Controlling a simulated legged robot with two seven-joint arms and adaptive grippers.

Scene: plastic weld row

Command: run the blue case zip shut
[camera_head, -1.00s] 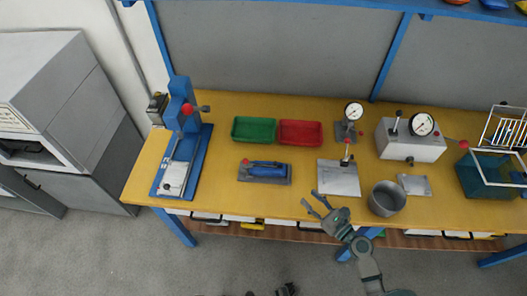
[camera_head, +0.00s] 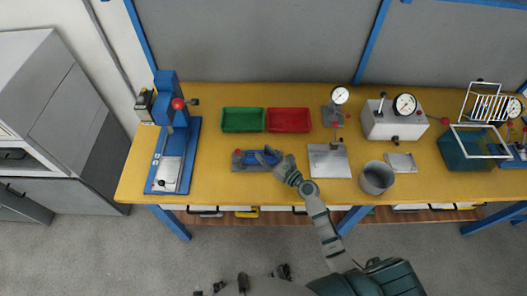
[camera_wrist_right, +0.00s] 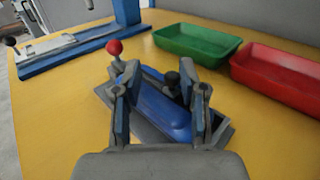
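The blue case (camera_head: 250,158) lies on a grey base on the yellow bench, below the green tray. It also shows in the wrist view (camera_wrist_right: 163,112), running diagonally between my fingers. A red knob (camera_wrist_right: 114,48) stands at the base's far left end. A small black knob (camera_wrist_right: 172,80) stands beside the case, nearer the right finger. My right gripper (camera_head: 268,155) is over the case's right part. In the wrist view its fingers (camera_wrist_right: 160,92) are wide apart with no clear grip on anything. The zip itself cannot be made out. I cannot identify my left gripper.
A green tray (camera_head: 243,120) and a red tray (camera_head: 289,121) lie behind the case. A blue press (camera_head: 172,125) stands left. A grey plate (camera_head: 329,163) and metal pot (camera_head: 376,178) stand right. The bench's front strip before the case is clear.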

